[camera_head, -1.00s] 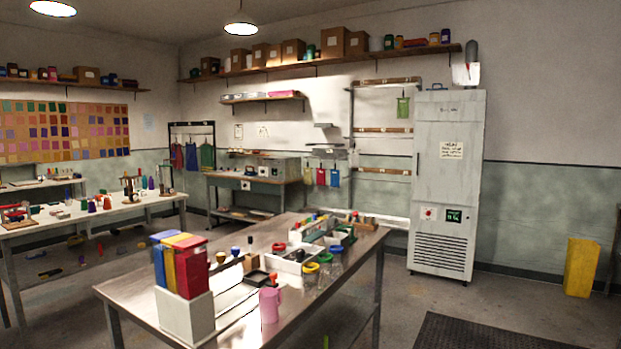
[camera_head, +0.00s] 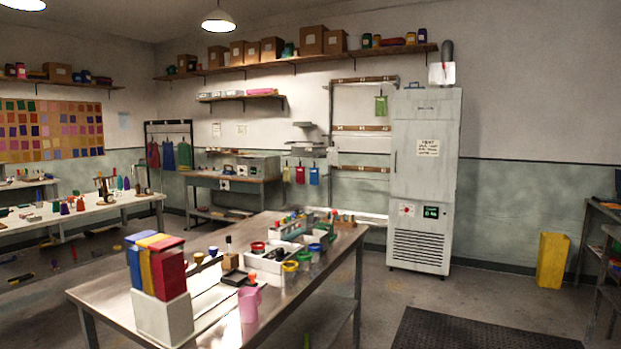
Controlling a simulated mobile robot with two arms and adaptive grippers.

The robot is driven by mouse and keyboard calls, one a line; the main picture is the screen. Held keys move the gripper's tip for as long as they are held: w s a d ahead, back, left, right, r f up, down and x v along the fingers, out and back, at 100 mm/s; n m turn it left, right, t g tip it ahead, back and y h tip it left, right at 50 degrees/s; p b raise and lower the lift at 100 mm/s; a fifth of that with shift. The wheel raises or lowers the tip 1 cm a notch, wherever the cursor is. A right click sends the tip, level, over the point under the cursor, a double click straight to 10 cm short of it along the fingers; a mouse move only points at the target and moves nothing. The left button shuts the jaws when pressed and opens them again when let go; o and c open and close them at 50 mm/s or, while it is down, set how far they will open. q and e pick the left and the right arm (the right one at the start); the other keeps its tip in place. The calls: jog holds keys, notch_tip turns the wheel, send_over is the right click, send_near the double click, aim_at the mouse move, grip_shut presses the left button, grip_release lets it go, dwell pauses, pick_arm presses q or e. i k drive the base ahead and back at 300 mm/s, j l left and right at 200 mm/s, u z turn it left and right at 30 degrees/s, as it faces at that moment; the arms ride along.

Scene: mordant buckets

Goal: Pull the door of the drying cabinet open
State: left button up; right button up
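The drying cabinet (camera_head: 424,182) is a tall pale grey unit against the back wall, right of centre. Below the door are a small control panel with a red knob (camera_head: 406,208), a green display (camera_head: 431,212) and a vent grille (camera_head: 418,247). The cabinet is across the room from me. Neither of my grippers is in view.
A dark floor mat (camera_head: 480,330) lies before the cabinet. A yellow bin (camera_head: 552,260) and shelving (camera_head: 602,235) stand at the right.

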aim_at(424, 153)
jog(key=i+l+z, duration=0.4)
jog(key=i, duration=0.6)
jog(key=i+l+z, duration=0.1)
jog(key=i+z, duration=0.35)
jog(key=i, duration=3.2)
jog(key=i+u, duration=0.2)
jog(key=i, duration=0.25)
jog(key=i+l+u, duration=0.15)
jog(key=i, duration=0.3)
jog(key=i+l+u, duration=0.2)
jog(key=i, duration=0.2)
jog(key=i+l+u, duration=0.15)
jog(key=i, duration=0.3)
